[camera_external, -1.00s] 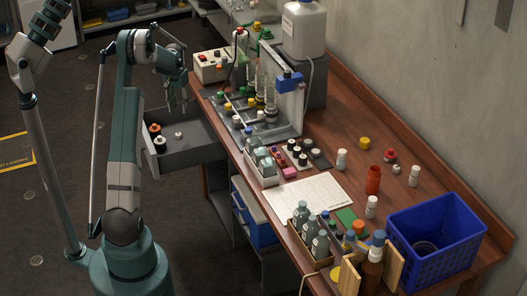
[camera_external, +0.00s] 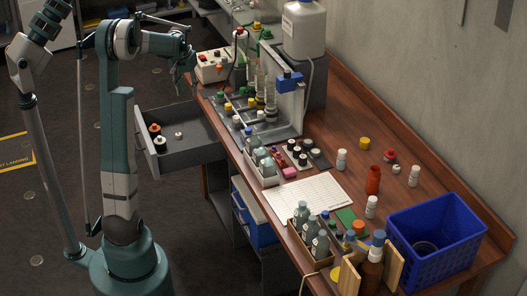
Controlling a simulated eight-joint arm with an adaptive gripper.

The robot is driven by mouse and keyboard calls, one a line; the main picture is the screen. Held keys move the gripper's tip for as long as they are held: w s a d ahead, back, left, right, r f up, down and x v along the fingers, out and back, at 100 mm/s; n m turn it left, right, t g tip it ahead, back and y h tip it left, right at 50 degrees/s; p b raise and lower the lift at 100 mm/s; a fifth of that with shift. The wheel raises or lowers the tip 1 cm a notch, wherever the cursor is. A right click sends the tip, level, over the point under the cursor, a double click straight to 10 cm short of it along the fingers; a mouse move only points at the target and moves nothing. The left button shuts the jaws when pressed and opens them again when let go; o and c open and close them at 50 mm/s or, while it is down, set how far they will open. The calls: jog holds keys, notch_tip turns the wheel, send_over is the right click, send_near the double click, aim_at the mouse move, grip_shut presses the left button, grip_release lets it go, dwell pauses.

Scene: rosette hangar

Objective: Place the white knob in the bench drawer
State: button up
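The bench drawer (camera_external: 190,158) is pulled out from the left side of the wooden bench. Inside it lie a small white knob-like piece (camera_external: 178,136), an orange-and-black piece (camera_external: 154,129) and a dark piece with a pale top (camera_external: 160,142). Other small pale-topped pieces, one of them a white one (camera_external: 237,121), stand on the grey rack on the bench. My gripper (camera_external: 186,88) is above the drawer's far end, near the bench's left edge, apart from the pieces in the drawer. Its fingers are small and dark, so I cannot tell whether they are open or hold anything.
A control box (camera_external: 211,67) stands near my gripper at the bench's far left. The grey rack (camera_external: 285,128) holds several tubes and knobs. A blue crate (camera_external: 436,235), bottles and a white sheet (camera_external: 310,195) occupy the near bench. The drawer floor has free room.

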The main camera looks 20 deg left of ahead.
jog(key=s+d+r+t, duration=0.1)
jog(key=s+d+r, duration=0.45)
jog(key=s, duration=0.45)
jog(key=s+d+r+t, duration=0.1)
jog(key=s+d+r, duration=0.5)
jog(key=s, duration=0.4)
jog(key=s+d+f+t, duration=0.1)
jog(key=s+d+f, duration=0.2)
jog(key=s, duration=0.7)
jog(key=s+d+f+t, duration=0.1)
jog(key=s+d, duration=0.4)
jog(key=s, duration=0.5)
jog(key=shift+s+d+f+t+h, duration=0.2)
jog(key=shift+s+f+t+h, duration=0.15)
jog(key=shift+f, duration=0.55)
